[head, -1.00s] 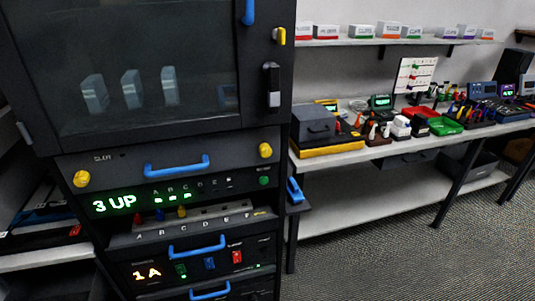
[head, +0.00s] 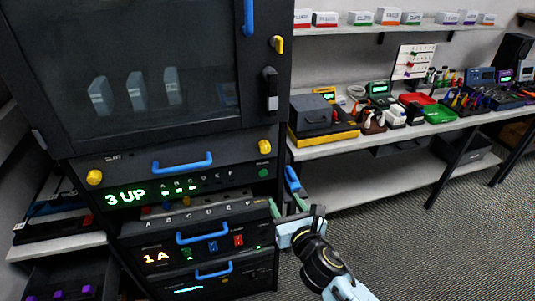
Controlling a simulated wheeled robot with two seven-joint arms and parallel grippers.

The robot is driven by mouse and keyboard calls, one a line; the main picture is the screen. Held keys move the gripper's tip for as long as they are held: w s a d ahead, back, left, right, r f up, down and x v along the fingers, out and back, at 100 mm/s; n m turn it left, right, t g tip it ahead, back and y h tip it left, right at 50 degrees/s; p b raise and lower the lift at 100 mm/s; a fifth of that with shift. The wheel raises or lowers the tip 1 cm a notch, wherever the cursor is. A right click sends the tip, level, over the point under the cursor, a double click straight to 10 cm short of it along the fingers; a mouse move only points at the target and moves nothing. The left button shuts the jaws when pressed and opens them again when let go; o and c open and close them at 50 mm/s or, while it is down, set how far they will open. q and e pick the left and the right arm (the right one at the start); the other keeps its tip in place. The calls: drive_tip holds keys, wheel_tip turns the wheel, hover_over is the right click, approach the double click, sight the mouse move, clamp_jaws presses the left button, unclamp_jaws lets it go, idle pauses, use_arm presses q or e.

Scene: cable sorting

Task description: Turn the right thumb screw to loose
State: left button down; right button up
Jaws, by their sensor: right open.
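The right thumb screw (head: 265,147) is a yellow knob at the right end of the dark drawer panel, below the glass door. A matching left thumb screw (head: 94,177) sits at the panel's left end, with a blue handle (head: 182,163) between them. I cannot tell from the picture how tight either screw is. My right gripper (head: 286,205) is open and empty, below and a little right of the right screw, apart from it, in front of the rack's right edge. My left gripper is not in view.
The rack (head: 130,125) shows a green "3 UP" display and lettered slots below the panel. A blue handle (head: 292,180) stands at its right side, close to my gripper. A workbench (head: 370,140) with tools runs to the right. The carpet (head: 400,235) there is clear.

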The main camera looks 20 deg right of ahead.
sight(266, 150)
wheel_tip(266, 150, up, 7)
drive_tip(key=n+t, duration=0.1)
drive_tip(key=n, duration=0.2)
drive_tip(key=w, duration=1.3)
drive_tip(key=shift+w+a+f, duration=0.1)
drive_tip(key=shift+w+f, duration=0.2)
drive_tip(key=shift+w, duration=0.05)
drive_tip(key=c, duration=1)
drive_tip(key=shift+o, duration=0.2)
